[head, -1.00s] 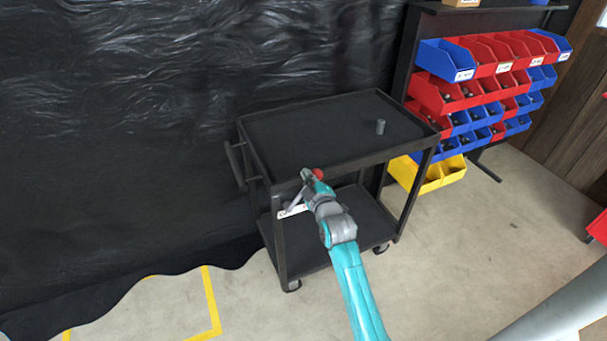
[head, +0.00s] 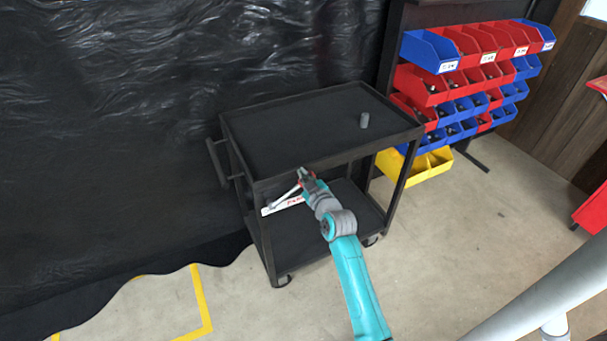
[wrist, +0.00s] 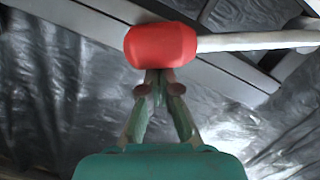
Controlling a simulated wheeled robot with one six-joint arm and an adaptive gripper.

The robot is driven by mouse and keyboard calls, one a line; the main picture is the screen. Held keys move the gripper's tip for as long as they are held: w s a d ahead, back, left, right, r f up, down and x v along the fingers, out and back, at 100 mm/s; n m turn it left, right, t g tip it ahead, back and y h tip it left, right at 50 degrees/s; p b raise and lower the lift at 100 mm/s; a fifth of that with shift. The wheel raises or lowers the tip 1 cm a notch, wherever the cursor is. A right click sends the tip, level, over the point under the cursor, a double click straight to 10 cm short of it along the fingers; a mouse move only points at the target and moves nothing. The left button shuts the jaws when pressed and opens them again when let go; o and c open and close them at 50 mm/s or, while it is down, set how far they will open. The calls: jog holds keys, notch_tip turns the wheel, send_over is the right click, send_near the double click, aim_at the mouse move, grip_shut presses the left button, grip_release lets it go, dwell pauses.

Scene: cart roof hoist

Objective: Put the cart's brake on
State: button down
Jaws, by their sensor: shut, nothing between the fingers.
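The black two-shelf cart (head: 245,135) stands against the dark plastic sheet. A pale lever (head: 285,194) rises to the right from a white labelled plate (head: 282,205) under the top shelf's front edge. In the wrist view the lever's red knob (wrist: 160,45) is just beyond my fingertips, with its pale rod (wrist: 255,41) running to the right. My gripper (head: 303,173) is shut and empty at the knob's end of the lever. In the wrist view its fingertips (wrist: 160,82) are close below the knob; I cannot tell whether they touch. In the head view my gripper mostly hides the knob.
A small grey cylinder (head: 364,120) stands on the cart's top shelf. A rack of red and blue bins (head: 430,50) stands right of the cart, with yellow bins (head: 428,166) low down. The floor in front (head: 450,250) is clear.

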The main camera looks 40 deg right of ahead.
jog(key=shift+s+f, duration=0.1)
jog(key=shift+f, duration=0.1)
jog(key=shift+s, duration=0.2)
jog(key=v, duration=1.1)
jog(key=shift+s+r, duration=0.15)
jog(key=shift+r, duration=0.05)
jog(key=shift+a, duration=0.15)
